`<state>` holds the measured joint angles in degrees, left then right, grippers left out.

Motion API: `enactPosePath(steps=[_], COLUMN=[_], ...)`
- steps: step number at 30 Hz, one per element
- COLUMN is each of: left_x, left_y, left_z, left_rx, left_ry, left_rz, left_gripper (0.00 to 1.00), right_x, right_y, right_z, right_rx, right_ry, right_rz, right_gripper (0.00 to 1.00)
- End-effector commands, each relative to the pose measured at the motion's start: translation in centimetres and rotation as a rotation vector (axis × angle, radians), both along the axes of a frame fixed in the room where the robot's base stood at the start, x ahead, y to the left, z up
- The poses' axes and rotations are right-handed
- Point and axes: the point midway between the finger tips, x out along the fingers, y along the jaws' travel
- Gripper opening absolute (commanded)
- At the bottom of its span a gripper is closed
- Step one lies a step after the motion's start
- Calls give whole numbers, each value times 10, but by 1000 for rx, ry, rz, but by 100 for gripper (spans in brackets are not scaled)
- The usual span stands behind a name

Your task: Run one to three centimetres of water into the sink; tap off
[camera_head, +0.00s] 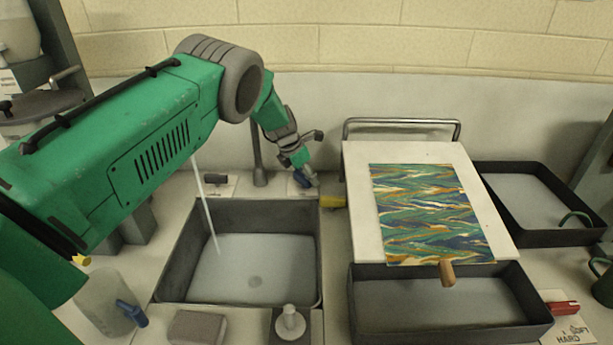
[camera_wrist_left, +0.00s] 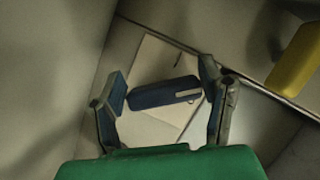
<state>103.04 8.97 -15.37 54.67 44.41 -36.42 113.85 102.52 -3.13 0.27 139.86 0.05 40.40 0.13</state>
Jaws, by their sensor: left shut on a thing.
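The dark sink (camera_head: 170,262) is left of centre in the head view, with a round drain showing in its pale floor. A thin white water stream (camera_head: 207,210) falls into it; its upper end is hidden behind my left arm. I cannot tell the water depth. The grey tap post (camera_head: 259,160) stands behind the sink. My left gripper (camera_head: 304,178) is shut on the blue tap handle, right of the post. In the left wrist view the blue handle (camera_wrist_left: 165,93) lies between the fingers (camera_wrist_left: 163,108). My right gripper is out of view.
A dark handle (camera_head: 215,179) sits on a plate left of the post. A yellow object (camera_head: 333,201) lies right of the sink. A pale knobbed piece (camera_head: 290,322) and a grey block (camera_head: 197,328) are in front.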

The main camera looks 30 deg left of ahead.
Motion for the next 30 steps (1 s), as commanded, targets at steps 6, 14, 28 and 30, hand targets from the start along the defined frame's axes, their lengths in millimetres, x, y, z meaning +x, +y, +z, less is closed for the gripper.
enactPosePath(steps=[6, 14, 28, 30], left_x=[-2, -3, -4, -4], left_y=[0, 3, 7, 7], left_z=[-2, -4, -9, -9], left_rx=[-4, -2, 3, 2], left_ry=[5, 8, 9, 8], left_rz=[92, 310, 727, 769], left_gripper=[33, 33, 33, 33], right_x=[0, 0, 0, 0], right_y=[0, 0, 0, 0], right_z=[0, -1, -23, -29], right_rx=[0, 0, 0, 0], right_ry=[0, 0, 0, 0], right_rz=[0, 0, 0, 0], right_gripper=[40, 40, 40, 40])
